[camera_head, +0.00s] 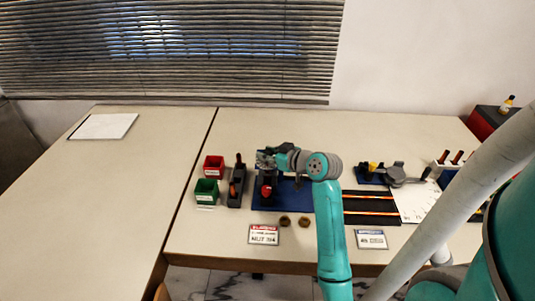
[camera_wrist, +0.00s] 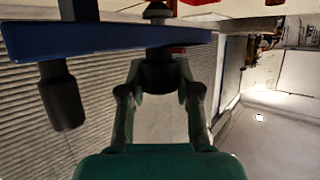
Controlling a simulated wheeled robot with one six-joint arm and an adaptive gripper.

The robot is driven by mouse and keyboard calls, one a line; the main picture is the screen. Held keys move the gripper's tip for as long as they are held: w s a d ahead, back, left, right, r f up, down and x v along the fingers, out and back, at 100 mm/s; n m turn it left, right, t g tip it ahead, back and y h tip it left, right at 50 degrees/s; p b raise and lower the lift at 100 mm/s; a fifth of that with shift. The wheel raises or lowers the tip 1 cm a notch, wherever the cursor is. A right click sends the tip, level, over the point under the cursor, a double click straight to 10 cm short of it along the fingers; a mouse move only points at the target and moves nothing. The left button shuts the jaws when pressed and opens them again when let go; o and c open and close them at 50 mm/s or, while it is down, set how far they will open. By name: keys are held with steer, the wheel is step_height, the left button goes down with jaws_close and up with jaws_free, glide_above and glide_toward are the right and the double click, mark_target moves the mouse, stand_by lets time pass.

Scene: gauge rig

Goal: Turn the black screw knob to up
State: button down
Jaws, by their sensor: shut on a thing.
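My gripper (camera_wrist: 158,85) is shut on a dark, round knob (camera_wrist: 158,72) in the wrist view, with one finger on each side of it. The knob sits against a blue plate (camera_wrist: 120,38). The fingers cover part of it, and I cannot tell which way it is turned. In the head view my gripper (camera_head: 265,160) is over the blue gauge rig (camera_head: 283,206), and the held knob cannot be made out there. A red knob (camera_head: 266,191) shows on the rig's front.
A second black handle (camera_wrist: 62,98) sticks out beside the held knob. Red (camera_head: 213,165) and green (camera_head: 206,190) bins and a dark tool holder (camera_head: 237,190) stand left of the rig. Two brown nuts lie in front. A black tray (camera_head: 370,207) is at right. The left table is mostly clear.

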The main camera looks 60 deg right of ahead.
steer(key=shift+n+y, duration=0.9)
steer(key=shift+y, duration=0.2)
steer(key=c, duration=0.8)
jaws_free()
steer(key=shift+v, duration=3.7)
steer(key=shift+f, duration=0.1)
